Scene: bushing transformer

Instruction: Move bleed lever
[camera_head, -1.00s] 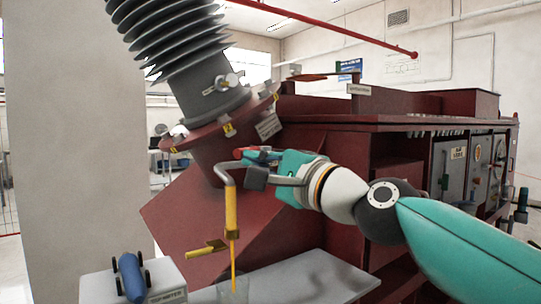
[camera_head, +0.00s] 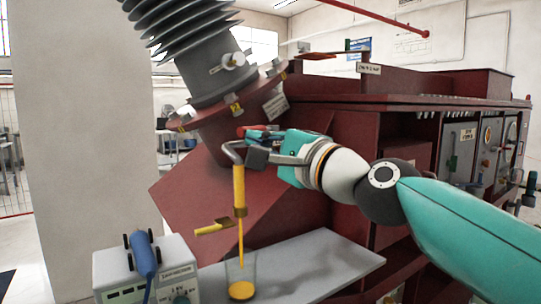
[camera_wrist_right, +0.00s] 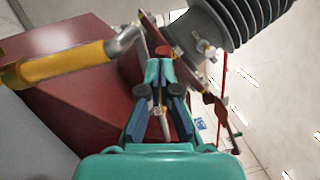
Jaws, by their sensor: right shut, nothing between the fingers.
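My right gripper (camera_head: 258,140) is shut beside the bent grey pipe below the tilted bushing, with nothing seen held. In the right wrist view, its closed fingers (camera_wrist_right: 160,78) point at a red knob or lever end (camera_wrist_right: 163,51); I cannot tell whether they touch. That red part (camera_head: 241,131) also shows in the head view. My left gripper is not seen.
A ribbed grey bushing (camera_head: 188,40) rises from the dark red transformer tank (camera_head: 215,185). A grey shelf (camera_head: 315,262) carries the glass. A white meter box (camera_head: 117,270) with a blue cylinder (camera_head: 144,256) stands at the left. Control cabinets are at right.

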